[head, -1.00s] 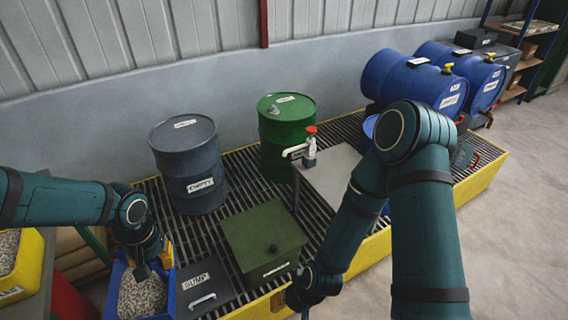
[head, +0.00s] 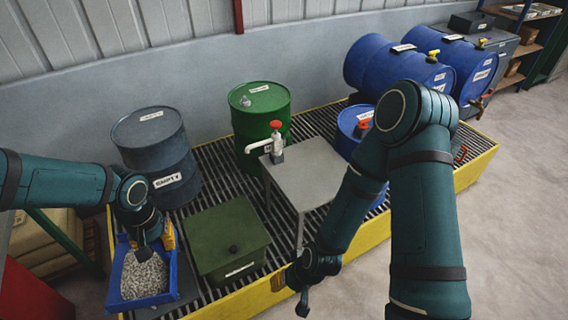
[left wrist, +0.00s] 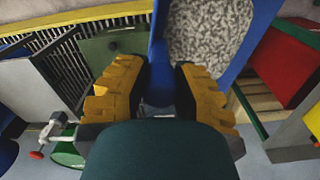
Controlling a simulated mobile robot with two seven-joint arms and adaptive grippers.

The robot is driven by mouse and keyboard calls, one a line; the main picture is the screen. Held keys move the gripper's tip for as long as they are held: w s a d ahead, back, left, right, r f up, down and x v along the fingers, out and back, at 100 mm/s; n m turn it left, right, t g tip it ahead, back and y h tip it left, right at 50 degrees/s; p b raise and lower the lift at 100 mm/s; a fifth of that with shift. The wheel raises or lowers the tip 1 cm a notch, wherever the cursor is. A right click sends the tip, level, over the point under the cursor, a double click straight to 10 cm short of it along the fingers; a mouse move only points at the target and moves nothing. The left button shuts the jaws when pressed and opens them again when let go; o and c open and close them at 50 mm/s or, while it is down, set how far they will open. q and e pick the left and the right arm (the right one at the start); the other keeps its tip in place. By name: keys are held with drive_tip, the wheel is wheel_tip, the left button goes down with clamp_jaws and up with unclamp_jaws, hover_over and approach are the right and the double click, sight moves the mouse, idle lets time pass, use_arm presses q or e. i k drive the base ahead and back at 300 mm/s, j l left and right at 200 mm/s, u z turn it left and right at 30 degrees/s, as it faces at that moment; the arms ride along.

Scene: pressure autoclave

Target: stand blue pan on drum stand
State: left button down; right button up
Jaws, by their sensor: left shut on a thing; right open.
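The blue pan (head: 176,277), filled with grey granules, hangs at the lower left in the head view. My left gripper (head: 146,246) is shut on its rim, and the pan looks roughly level. In the left wrist view the yellow fingers close on the pan's blue wall (left wrist: 157,50). A grey flat-topped stand (head: 312,178), which may be the drum stand, is on the grated platform to the right of the pan. A white hand pump with a red knob (head: 276,140) is at its back left corner. My right gripper (head: 300,285) is open and empty at the platform's front edge.
A green box (head: 225,235) stands between pan and stand. A grey drum (head: 155,150) and green drum (head: 262,110) are behind. Blue drums lie at back right, and an upright blue one (head: 350,122) is beside the stand. The stand's front top is clear.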

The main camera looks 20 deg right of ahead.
sight(325, 169)
drive_tip(key=i+l, duration=0.1)
drive_tip(key=l, duration=0.4)
drive_tip(key=i+l, duration=0.1)
drive_tip(key=l, duration=0.35)
drive_tip(key=i+l, duration=0.1)
drive_tip(key=l, duration=0.4)
drive_tip(key=i+l, duration=0.1)
drive_tip(key=l, duration=0.4)
drive_tip(key=i+l, duration=0.1)
drive_tip(key=l, duration=0.4)
drive_tip(key=i+l, duration=0.35)
drive_tip(key=l, duration=0.15)
drive_tip(key=i+l, duration=0.35)
drive_tip(key=l, duration=0.15)
